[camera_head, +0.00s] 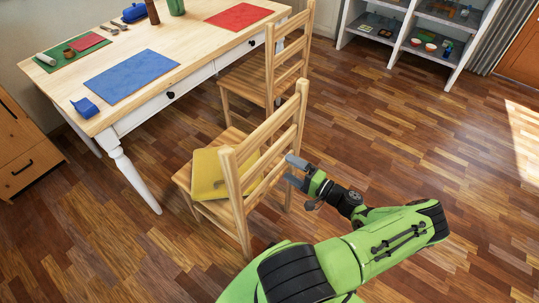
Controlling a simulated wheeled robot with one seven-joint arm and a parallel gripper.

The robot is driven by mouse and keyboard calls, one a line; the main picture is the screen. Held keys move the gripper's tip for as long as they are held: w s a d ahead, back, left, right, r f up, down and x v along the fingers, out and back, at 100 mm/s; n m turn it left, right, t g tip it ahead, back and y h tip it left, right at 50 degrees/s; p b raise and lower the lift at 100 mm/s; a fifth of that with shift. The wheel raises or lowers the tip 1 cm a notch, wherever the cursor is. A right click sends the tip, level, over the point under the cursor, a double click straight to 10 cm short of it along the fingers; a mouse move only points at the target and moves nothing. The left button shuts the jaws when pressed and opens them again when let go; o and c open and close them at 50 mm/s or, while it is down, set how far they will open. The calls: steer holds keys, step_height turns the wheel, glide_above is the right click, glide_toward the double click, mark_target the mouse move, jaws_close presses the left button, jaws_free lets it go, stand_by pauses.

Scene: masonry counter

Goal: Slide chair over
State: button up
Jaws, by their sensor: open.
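Two wooden ladder-back chairs stand along the right side of the table. The near chair (237,218) has its back toward my arm and a yellow folder-like object (207,173) on its seat. The far chair (246,80) stands behind it, partly hidden by the near chair's back. My gripper (292,170) is open, at the right post of the near chair's back. Its fingers point left toward the back slats. I cannot tell whether they touch the wood.
The wooden table (165,33) with white legs holds a blue mat (130,76), a red mat (238,17) and a green mat (62,60). An open shelf (451,29) stands at the back right. A wooden cabinet (22,150) is at the left. The floor on the right is clear.

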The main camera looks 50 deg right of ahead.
mark_target(271, 158)
steer(key=w, duration=0.6)
steer(key=w+a, duration=0.1)
steer(key=w, duration=0.2)
steer(key=shift+w+b, duration=0.35)
steer(key=shift+b, duration=0.05)
jaws_close()
